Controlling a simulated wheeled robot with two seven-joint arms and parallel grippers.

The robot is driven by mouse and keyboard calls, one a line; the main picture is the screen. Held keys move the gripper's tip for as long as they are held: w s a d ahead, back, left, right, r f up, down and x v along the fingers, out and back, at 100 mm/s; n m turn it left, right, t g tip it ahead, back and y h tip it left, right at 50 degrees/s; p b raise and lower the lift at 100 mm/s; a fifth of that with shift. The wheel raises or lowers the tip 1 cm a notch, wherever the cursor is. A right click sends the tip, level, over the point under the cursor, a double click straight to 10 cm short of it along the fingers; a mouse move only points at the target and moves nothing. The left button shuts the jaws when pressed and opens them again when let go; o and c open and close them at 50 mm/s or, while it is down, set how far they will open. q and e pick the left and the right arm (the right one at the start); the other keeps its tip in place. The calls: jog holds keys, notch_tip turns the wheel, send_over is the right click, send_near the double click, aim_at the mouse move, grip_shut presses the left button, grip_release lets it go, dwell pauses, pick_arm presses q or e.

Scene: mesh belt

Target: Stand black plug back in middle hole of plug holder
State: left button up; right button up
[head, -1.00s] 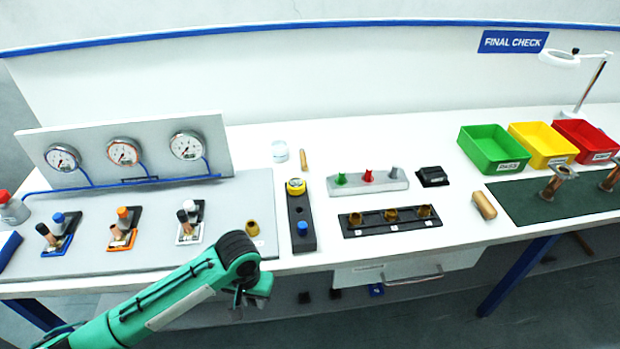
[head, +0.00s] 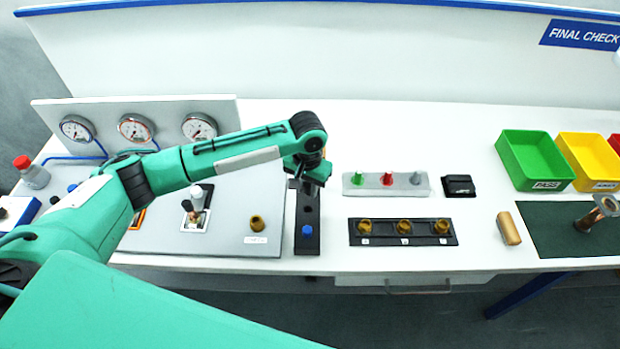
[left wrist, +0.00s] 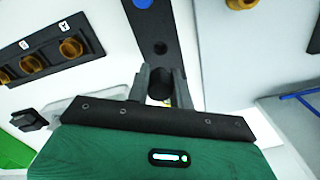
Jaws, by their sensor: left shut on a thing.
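The plug holder (head: 307,236) is a long black block on the bench. A blue plug (head: 307,230) stands in its near end; the far end is partly hidden by my arm. My left gripper (head: 316,176) is over the far half of the holder. In the left wrist view its fingers (left wrist: 161,88) are shut on a dark piece, the black plug (left wrist: 160,84). A dark empty hole (left wrist: 160,47) shows in the holder between the blue plug and the fingers. A bit of yellow shows behind the held plug. My right gripper is out of view.
Right of the holder are a grey rack (head: 350,187) with green, red and grey pegs, and a black strip (head: 450,238) with brass fittings. A grey gauge panel (head: 240,240) lies close on the left. White bench surface is free between.

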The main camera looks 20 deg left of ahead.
aim_at(307, 192)
pick_arm(q)
jog(key=shift+s, duration=0.2)
jog(key=shift+w+r+p, duration=0.1)
jog(key=shift+p, duration=0.7)
notch_tip(307, 192, down, 5)
jog(key=shift+r+b, duration=0.2)
jog(key=shift+b, duration=0.7)
jog(key=shift+f, duration=0.7)
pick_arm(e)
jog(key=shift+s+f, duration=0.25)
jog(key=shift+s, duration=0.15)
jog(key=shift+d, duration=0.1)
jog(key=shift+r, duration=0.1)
pick_arm(q)
jog(key=shift+r, duration=0.1)
jog(key=shift+p, duration=0.45)
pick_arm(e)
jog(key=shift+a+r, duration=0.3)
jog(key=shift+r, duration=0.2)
